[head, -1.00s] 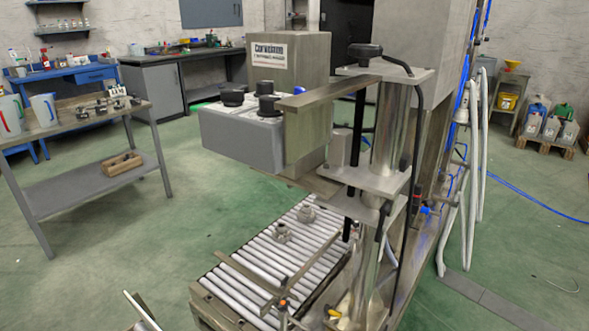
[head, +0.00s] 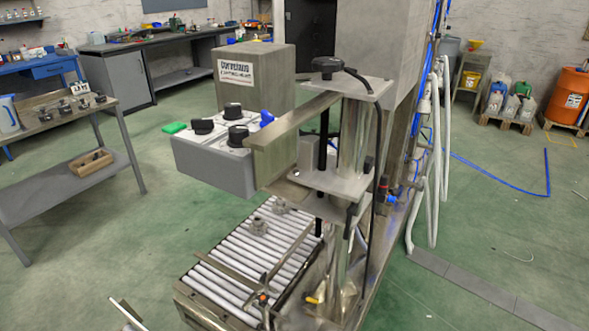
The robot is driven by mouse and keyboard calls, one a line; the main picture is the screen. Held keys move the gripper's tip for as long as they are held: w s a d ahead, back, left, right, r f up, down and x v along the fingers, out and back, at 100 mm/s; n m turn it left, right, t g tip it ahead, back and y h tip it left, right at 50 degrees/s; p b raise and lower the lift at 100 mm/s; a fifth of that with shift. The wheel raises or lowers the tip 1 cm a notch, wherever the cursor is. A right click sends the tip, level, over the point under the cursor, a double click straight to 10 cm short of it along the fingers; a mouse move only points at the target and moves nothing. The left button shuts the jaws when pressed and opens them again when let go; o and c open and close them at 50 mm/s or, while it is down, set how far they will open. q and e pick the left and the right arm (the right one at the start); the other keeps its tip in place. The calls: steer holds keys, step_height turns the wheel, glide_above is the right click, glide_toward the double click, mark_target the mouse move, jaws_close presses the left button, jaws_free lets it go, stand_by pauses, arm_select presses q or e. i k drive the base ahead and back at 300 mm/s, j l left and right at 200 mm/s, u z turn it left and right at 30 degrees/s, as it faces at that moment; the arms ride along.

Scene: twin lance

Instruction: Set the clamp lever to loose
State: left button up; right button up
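The filling machine has a steel column (head: 354,140) with brackets and a black knob (head: 327,65) on the top plate. A small dark handle (head: 369,165) shows on the right side of the middle bracket; I cannot tell for sure whether it is the clamp lever or how it is set. A yellow-tipped handle (head: 315,299) sits low near the column's foot. The grey control box (head: 213,165) carries several black knobs, with a blue part (head: 266,117) beside them. Neither of my grippers shows in the head view.
A roller conveyor (head: 232,270) with small metal fittings (head: 258,226) runs below the box. A grey bench (head: 70,180) stands at left. White hoses (head: 434,150) hang at right, and a blue hose (head: 500,185) lies on the floor. Green floor is open on both sides.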

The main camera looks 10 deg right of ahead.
mark_target(348, 226)
steer(key=i+l, duration=0.15)
steer(key=i, duration=0.3)
steer(key=z, duration=1.6)
